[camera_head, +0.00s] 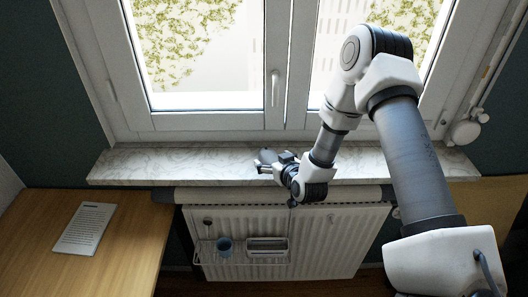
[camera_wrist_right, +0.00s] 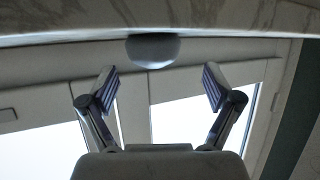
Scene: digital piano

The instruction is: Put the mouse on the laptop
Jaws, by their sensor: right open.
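A rounded grey mouse (camera_wrist_right: 153,48) sits on the marble windowsill, which is at the top of the right wrist view. In the head view the mouse (camera_head: 266,156) shows as a small dark shape at my right fingers, partly hard to tell from them. My right gripper (camera_head: 272,164) is over the sill, reaching in from the right. In the wrist view my right gripper (camera_wrist_right: 160,82) is open and empty, its two fingers apart, with the mouse just ahead, roughly between them. No laptop is in view. My left gripper is not in view.
The windowsill (camera_head: 150,165) lies below a closed window with a handle (camera_head: 275,88). A wooden desk (camera_head: 120,255) at left bears a printed white sheet (camera_head: 86,228).

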